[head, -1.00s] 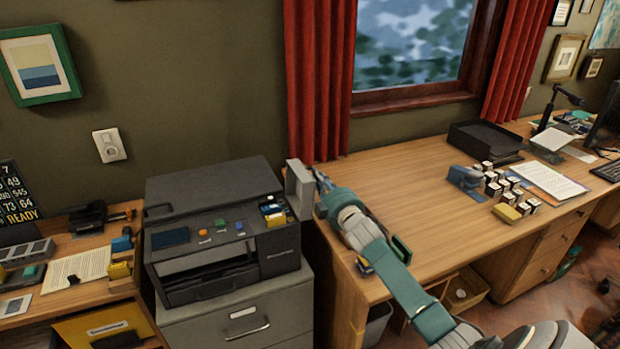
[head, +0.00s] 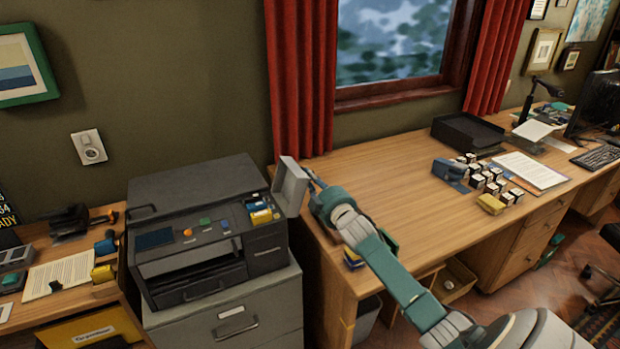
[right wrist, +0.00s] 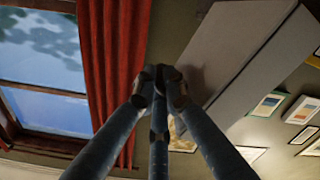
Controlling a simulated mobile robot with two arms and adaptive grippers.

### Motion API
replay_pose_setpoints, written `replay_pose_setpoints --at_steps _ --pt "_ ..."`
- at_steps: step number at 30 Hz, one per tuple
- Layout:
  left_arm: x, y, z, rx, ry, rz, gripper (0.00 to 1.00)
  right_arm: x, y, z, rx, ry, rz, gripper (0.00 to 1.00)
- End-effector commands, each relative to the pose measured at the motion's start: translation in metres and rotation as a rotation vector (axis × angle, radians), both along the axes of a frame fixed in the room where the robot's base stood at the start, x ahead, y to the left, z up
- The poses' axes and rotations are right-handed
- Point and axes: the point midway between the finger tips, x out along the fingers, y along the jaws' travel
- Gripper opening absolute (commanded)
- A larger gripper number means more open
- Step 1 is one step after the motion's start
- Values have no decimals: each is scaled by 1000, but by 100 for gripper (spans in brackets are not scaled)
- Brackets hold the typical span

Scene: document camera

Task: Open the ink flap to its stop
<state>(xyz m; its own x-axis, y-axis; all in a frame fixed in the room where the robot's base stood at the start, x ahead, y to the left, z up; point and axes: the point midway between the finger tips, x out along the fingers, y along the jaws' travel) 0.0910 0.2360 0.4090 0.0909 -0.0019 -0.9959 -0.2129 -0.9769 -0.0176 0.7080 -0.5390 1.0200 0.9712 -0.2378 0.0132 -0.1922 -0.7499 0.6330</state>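The printer (head: 165,205) stands on a grey drawer cabinet, left of the desk. Its ink flap (head: 291,187) is a light grey panel at the printer's right side, raised and leaning outward to the right. Coloured ink cartridges (head: 261,213) show in the bay beside it. My right gripper (head: 311,178) is at the flap's right side, near its upper edge. In the right wrist view the fingers of my right gripper (right wrist: 162,76) meet at their tips, beside the large grey flap (right wrist: 245,60). I see nothing held between them; contact with the flap is unclear. My left gripper is out of view.
The wooden desk (head: 380,165) lies right of the printer, with a black tray (head: 467,133), small boxes (head: 490,181) and papers farther right. A side table (head: 35,305) with papers stands left. A red curtain (head: 300,80) hangs behind the flap.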

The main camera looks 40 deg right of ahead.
Motion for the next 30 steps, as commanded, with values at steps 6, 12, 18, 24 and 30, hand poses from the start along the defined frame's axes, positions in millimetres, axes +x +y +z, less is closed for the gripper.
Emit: replay_pose_setpoints --at_steps 6,12,18,24,30 --pt "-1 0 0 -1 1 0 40 0 1 0 -1 1 1 27" --pt "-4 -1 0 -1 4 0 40 -2 1 -1 -1 2 0 27" --pt "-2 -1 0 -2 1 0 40 -27 7 -2 -1 1 2 27" --pt "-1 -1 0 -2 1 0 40 -71 18 -3 0 3 2 27" --pt "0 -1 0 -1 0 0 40 -103 26 -3 0 2 1 27"
